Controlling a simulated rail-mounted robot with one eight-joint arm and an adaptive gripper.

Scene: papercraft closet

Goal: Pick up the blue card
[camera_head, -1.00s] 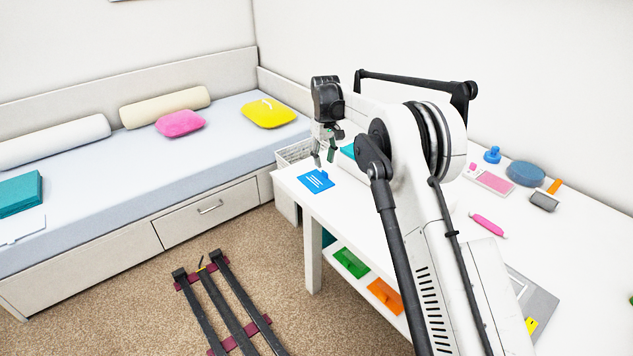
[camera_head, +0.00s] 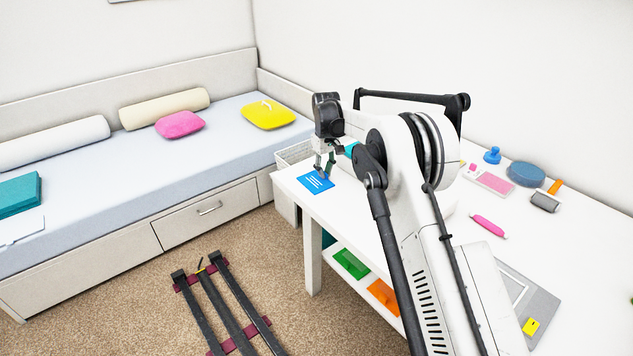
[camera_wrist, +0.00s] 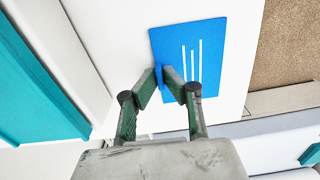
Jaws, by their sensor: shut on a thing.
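The blue card (camera_head: 316,182), marked with white lines, is at the near-left corner of the white desk in the head view. In the wrist view the blue card (camera_wrist: 212,55) fills the upper middle. My gripper (camera_head: 324,173) points down at the card's far edge, its green-grey fingers partly covering that edge. In the wrist view my gripper (camera_wrist: 163,83) is shut on the card's edge, with a narrow strip of blue between the fingertips. The card looks flat, at or very near the desk top; I cannot tell whether it touches.
The white desk (camera_head: 385,235) carries a pink hair-clip-like item (camera_head: 488,225), a blue round brush (camera_head: 526,173) and a grey laptop-like panel (camera_head: 540,300) on the right. A teal item (camera_wrist: 30,80) lies left in the wrist view. A bed (camera_head: 90,170) stands to the left.

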